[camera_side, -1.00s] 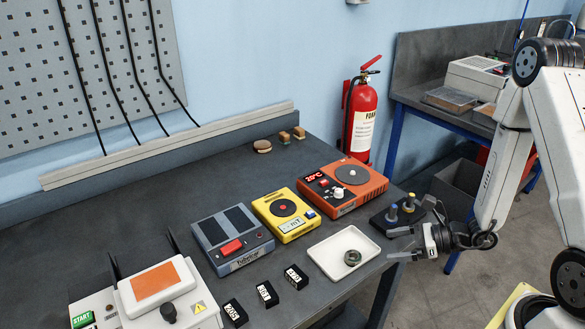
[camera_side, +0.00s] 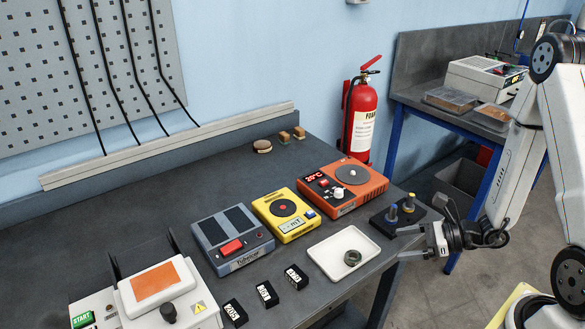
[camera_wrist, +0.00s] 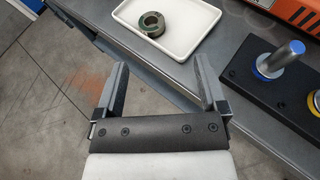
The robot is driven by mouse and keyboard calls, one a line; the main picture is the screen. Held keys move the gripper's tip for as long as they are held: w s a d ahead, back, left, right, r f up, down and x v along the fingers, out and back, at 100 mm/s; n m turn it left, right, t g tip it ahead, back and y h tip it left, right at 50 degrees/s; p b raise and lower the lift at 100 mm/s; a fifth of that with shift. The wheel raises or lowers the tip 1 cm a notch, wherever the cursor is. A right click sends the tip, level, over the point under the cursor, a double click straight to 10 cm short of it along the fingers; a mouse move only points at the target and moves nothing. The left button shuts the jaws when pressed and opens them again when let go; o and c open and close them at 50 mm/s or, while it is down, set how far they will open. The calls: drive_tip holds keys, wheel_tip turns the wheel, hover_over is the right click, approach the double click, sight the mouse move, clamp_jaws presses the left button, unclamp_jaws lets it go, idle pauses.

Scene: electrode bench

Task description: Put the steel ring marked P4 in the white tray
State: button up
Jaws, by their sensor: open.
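The steel ring (camera_side: 352,257) lies flat in the white tray (camera_side: 325,247), toward its front right side. In the wrist view the ring (camera_wrist: 152,24) shows dark with a greenish patch, and the tray (camera_wrist: 190,45) lies under it. I cannot read a P4 mark. My gripper (camera_side: 410,243) is to the right of the tray, past the bench edge, apart from the ring. In the wrist view my gripper (camera_wrist: 160,80) has its two fingers spread with nothing between them.
A black block with blue and yellow ringed posts (camera_side: 398,214) stands right of the tray. The orange heater (camera_side: 342,188), yellow device (camera_side: 286,215) and grey device (camera_side: 232,240) stand behind and left. Several small black labelled blocks (camera_side: 268,294) sit along the front edge.

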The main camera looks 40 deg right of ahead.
drive_tip(key=s+a+r+n+g+h, duration=0.2)
drive_tip(key=s+a+n+g, duration=0.45)
drive_tip(key=n+g, duration=0.7)
drive_tip(key=w+d+r+n+t+h, duration=0.2)
drive_tip(key=w+r+n+t+h, duration=0.3)
drive_tip(key=n, duration=0.9)
drive_tip(key=shift+w+r+t+h, duration=0.2)
drive_tip(key=shift+r+t+h, duration=0.3)
drive_tip(key=shift+h, duration=0.4)
